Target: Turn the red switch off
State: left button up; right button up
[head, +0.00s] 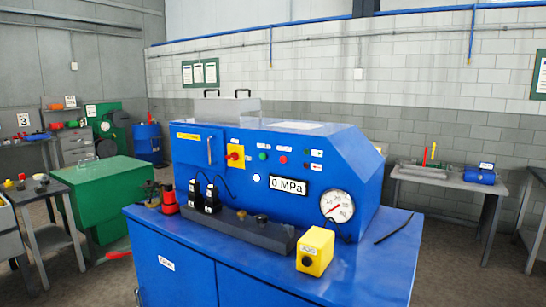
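The red switch (233,156) is a red rotary knob on a yellow plate. It sits on the front panel of the blue machine (340,170) in the middle of the head view. The knob's handle appears to point sideways, but it is too small to read its position for certain. Next to it are a small green button (263,155) and a small red button (283,160). A display (288,187) below reads "0 MPa". Neither of my grippers shows in the head view.
On the blue bench top stand a yellow box (315,251) with a black button, a dark rail (240,228), black connectors (212,198) and a red fitting (168,198). A round gauge (337,206) is at the right. A green cabinet (105,190) stands left, a grey table (450,183) right.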

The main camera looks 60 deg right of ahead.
aim_at(232, 157)
jog(key=i+z, duration=0.2)
jog(key=z, duration=0.3)
jog(key=i+j+z, duration=0.15)
jog(key=z, duration=0.35)
jog(key=i+j+z, duration=0.2)
jog(key=z, duration=0.3)
jog(key=i+j+z, duration=0.1)
jog(key=j+z, duration=0.2)
jog(key=z, duration=0.2)
jog(key=i+j+z, duration=0.1)
jog(key=j+z, duration=0.2)
jog(key=z, duration=0.2)
